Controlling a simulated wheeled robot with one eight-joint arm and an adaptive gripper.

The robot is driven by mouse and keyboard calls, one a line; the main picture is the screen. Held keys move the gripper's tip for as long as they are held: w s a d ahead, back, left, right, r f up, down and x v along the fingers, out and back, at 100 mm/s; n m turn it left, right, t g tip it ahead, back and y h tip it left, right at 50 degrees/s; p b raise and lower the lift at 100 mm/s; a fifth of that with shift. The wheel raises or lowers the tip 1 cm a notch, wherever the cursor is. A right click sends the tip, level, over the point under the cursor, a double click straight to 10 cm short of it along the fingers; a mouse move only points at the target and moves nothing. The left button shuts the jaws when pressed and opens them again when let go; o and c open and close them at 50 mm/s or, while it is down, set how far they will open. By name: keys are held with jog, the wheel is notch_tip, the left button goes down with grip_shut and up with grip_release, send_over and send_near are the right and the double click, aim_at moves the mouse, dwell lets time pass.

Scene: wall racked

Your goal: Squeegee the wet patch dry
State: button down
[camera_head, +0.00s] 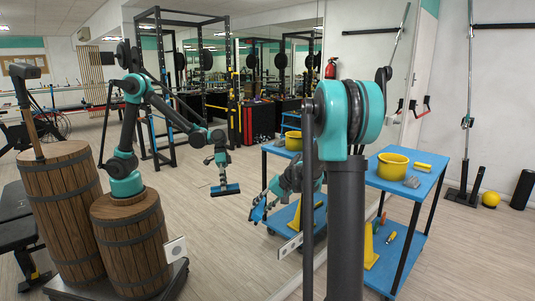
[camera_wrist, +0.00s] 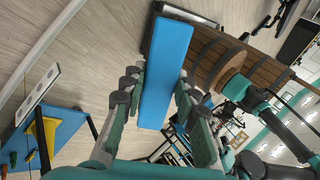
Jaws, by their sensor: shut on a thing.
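My gripper (camera_head: 275,192) is shut on a blue squeegee (camera_head: 258,211), held in front of the large wall mirror (camera_head: 215,110). In the wrist view, the two finger sets of my gripper (camera_wrist: 157,88) flank the squeegee's long flat blue part (camera_wrist: 168,55). The mirror shows a reflection of my arm with the blue squeegee to the left of the real one. The squeegee looks close to the mirror's lower part, but I cannot tell whether it touches. I cannot make out a wet patch in either view.
A blue two-shelf cart (camera_head: 408,184) stands right of my arm, with a yellow bucket (camera_head: 392,167), grey item (camera_head: 411,182) and yellow brush (camera_head: 430,166) on top. A yellow cone (camera_head: 370,250) is on its lower shelf. A yellow ball (camera_head: 491,199) lies far right.

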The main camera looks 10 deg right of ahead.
jog(key=w+r+m+t+y, duration=0.1)
jog(key=r+t, duration=0.1)
jog(key=r, duration=0.1)
jog(key=w+r+m+t+y, duration=0.1)
jog(key=r, duration=0.3)
jog(key=w+r+m+t+y, duration=0.1)
jog(key=r+t, duration=0.1)
jog(key=r, duration=0.2)
jog(key=shift+d+t, duration=0.25)
jog(key=shift+t, duration=0.05)
jog(key=w+d+r+m+t, duration=0.25)
jog(key=d+r+t, duration=0.35)
jog(key=r, duration=0.5)
jog(key=shift+m, duration=0.35)
jog(key=shift+s+a+f+x, duration=0.1)
jog(key=shift+x, duration=0.8)
jog(key=shift+s+a+f+x, duration=0.1)
jog(key=shift+a+x, duration=0.05)
jog(key=shift+x, duration=0.75)
jog(key=shift+s+a+f+x, duration=0.1)
jog(key=shift+x, duration=0.8)
jog(key=shift+x, duration=1.05)
jog(key=shift+w+d, duration=0.45)
jog(key=shift+d, duration=0.35)
jog(key=shift+w+d, duration=0.5)
jog(key=shift+d, duration=0.25)
jog(key=shift+w+d, duration=1.1)
jog(key=shift+d, duration=0.3)
jog(key=shift+w+d, duration=1.1)
jog(key=shift+d, duration=0.3)
